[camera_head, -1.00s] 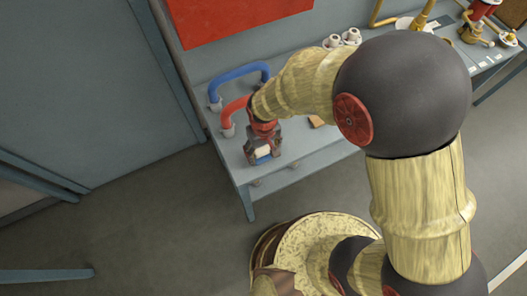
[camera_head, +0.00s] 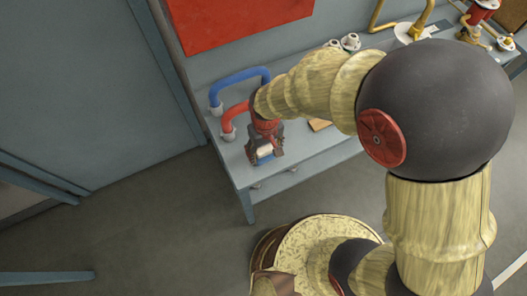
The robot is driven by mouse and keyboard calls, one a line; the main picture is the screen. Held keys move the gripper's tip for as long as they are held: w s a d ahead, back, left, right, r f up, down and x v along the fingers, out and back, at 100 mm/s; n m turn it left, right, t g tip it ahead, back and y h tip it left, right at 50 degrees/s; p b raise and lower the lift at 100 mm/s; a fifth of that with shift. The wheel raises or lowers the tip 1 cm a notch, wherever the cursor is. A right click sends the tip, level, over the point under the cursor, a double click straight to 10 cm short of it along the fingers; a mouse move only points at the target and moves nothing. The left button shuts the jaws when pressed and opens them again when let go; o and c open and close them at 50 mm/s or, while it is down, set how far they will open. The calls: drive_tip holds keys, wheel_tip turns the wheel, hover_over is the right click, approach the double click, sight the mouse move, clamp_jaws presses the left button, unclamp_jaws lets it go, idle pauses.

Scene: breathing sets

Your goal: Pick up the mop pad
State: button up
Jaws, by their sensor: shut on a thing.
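My gripper (camera_head: 265,156) is at the left front part of the grey-blue table (camera_head: 236,159), close to its top, pointing down. It is shut on a small pale thing with blue on it (camera_head: 265,152), which seems to be the mop pad. The fingers hide most of it. I cannot tell whether it touches the tabletop or is just above it.
A red hose (camera_head: 233,112) and a blue hose (camera_head: 238,77) curve up just behind my gripper. A flat tan piece (camera_head: 319,124) lies to its right, partly behind my arm. White fittings (camera_head: 350,41) and yellow pipes (camera_head: 420,20) stand farther back. A red board (camera_head: 240,20) hangs behind.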

drive_tip(key=s+d+r+p, duration=0.2)
drive_tip(key=s+d+r, duration=0.5)
drive_tip(key=d+r, duration=0.2)
drive_tip(key=shift+d+p, duration=0.3)
drive_tip(key=shift+d, duration=0.85)
drive_tip(key=o, duration=0.6)
drive_tip(key=shift+c, duration=0.2)
drive_tip(key=c, duration=0.4)
drive_tip(key=shift+d, duration=0.1)
